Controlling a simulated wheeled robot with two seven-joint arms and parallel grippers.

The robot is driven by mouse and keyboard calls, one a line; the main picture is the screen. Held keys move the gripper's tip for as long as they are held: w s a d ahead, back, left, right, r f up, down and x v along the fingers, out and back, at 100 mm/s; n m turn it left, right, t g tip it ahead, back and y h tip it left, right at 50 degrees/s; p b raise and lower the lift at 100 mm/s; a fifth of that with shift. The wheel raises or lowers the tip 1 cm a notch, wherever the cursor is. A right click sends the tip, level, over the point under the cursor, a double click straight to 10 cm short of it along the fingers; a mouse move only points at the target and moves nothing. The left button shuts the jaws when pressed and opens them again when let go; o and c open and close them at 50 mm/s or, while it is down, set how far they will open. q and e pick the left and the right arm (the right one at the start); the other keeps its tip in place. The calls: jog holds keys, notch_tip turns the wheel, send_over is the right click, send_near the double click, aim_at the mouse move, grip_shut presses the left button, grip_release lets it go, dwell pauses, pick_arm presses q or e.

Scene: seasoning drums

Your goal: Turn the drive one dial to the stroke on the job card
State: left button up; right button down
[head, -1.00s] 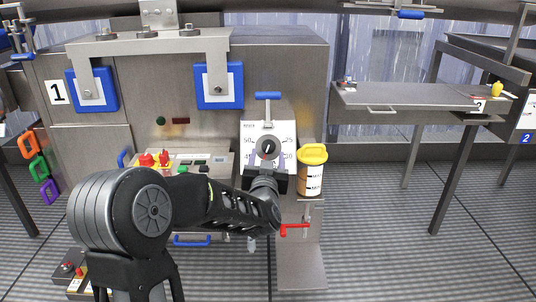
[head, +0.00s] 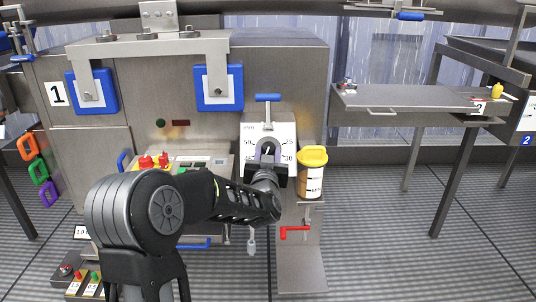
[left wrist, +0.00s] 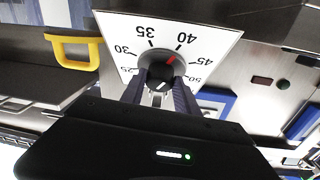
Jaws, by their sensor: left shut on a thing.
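The drive dial (head: 268,150) is a black round knob on a white scale plate (head: 284,133), on the front of the steel machine. In the left wrist view the black knob (left wrist: 160,70) has a red mark on its side towards 40 and a pale line on the opposite side. My left gripper (head: 268,165) is shut on the knob. Its two dark fingers (left wrist: 160,92) stand on either side of the knob and hide part of the plate. My right gripper is out of view. I cannot identify the job card.
A yellow-lidded canister (head: 312,175) stands close right of the dial, above a red handle (head: 294,232). A blue handle (head: 268,97) is above the dial. A panel with red buttons (head: 152,161) is to the left. A steel table (head: 420,97) stands further right.

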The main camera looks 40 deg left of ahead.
pick_arm(q)
grip_shut()
